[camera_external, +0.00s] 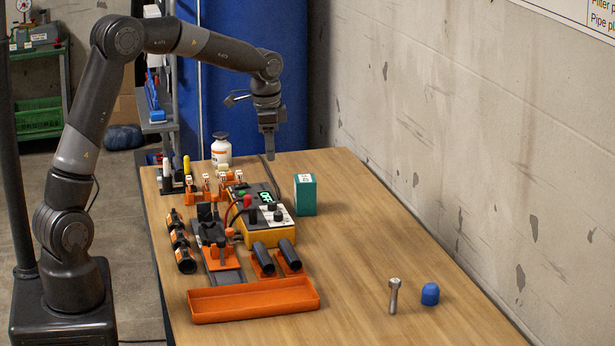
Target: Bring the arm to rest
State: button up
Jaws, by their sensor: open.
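My gripper (269,146) hangs at the end of my arm over the far part of the wooden table (370,240), pointing down. It is open and I see nothing held in it. It is small in this view, so the gap between its fingers is hard to make out. The arm arches from its base at the left, over the table's far left side. Below and left of the gripper stand a white bottle with an orange label (221,150) and a black and yellow control box (262,215); the gripper looks clear of both.
A teal box (305,195) stands right of the control box. An orange tray (253,300), black pipe pieces (263,258) and orange clamps (207,187) crowd the left half. A metal bolt (394,296) and blue cap (430,293) stand front right. A wall (480,130) borders the right.

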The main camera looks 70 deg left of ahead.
jog(key=s+d+r+n+t, duration=0.1)
jog(key=s+d+r, duration=0.4)
jog(key=s+d, duration=0.25)
jog(key=s+d+r+t, duration=0.1)
jog(key=s+d+r, duration=0.4)
jog(key=d, duration=0.4)
jog(key=s+d+f+t, duration=0.1)
jog(key=s+d, duration=0.3)
jog(key=s, duration=0.4)
jog(key=s+d+f+n+t, duration=0.1)
jog(key=s+d, duration=0.3)
jog(key=s, duration=0.4)
jog(key=shift+f+t+h, duration=0.3)
jog(key=shift+f+t, duration=0.1)
jog(key=shift+f, duration=0.15)
dwell(0.6)
